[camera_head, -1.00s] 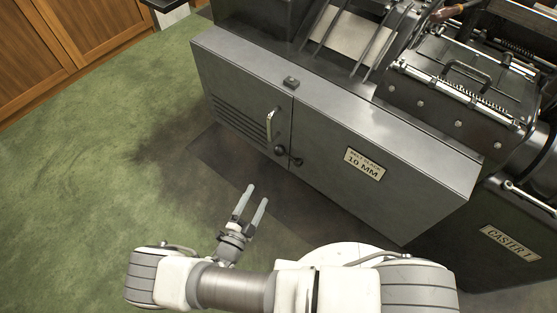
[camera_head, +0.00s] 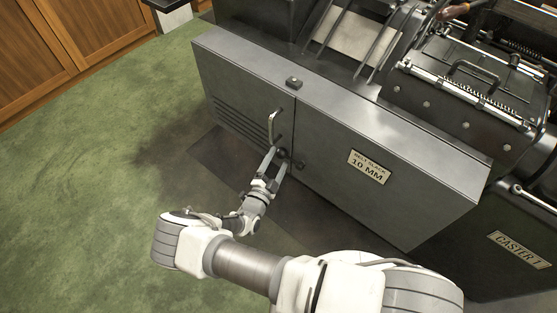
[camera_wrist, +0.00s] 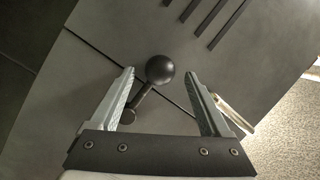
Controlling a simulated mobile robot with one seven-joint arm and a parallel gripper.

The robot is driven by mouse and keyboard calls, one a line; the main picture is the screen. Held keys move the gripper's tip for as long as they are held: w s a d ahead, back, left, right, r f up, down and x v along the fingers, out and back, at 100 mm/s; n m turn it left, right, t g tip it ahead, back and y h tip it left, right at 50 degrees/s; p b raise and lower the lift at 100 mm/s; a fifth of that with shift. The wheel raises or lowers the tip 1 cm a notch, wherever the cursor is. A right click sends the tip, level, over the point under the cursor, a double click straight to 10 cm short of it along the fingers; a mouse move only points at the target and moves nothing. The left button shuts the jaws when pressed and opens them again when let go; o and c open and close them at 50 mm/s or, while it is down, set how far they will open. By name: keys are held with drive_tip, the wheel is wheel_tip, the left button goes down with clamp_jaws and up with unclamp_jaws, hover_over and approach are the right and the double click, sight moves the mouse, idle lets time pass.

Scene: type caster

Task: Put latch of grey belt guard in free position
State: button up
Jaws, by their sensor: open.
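The grey belt guard (camera_head: 225,95) is a long metal box on the front of the machine, with a seam between two panels. Its latch, a dark ball knob on a short lever, sits at the seam; in the wrist view the ball (camera_wrist: 160,69) lies between the fingertips. The lever runs from the ball down-left across the seam to a small round end. My gripper (camera_head: 277,159) is open at the latch in the head view, its fingers partly hiding it. In the wrist view my gripper (camera_wrist: 158,85) has a finger on each side of the ball, with gaps showing.
A bright bar handle (camera_head: 272,128) stands just above the latch; it is beside the right finger in the wrist view (camera_wrist: 235,108). Vent slots (camera_head: 235,122) lie left of it. A "Belt slack 10 MM" plate (camera_head: 369,167) is on the right panel. Green floor (camera_head: 110,170) is open at left.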

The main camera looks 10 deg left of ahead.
drive_tip(key=shift+w+d, duration=0.2)
drive_tip(key=shift+w, duration=0.35)
clamp_jaws()
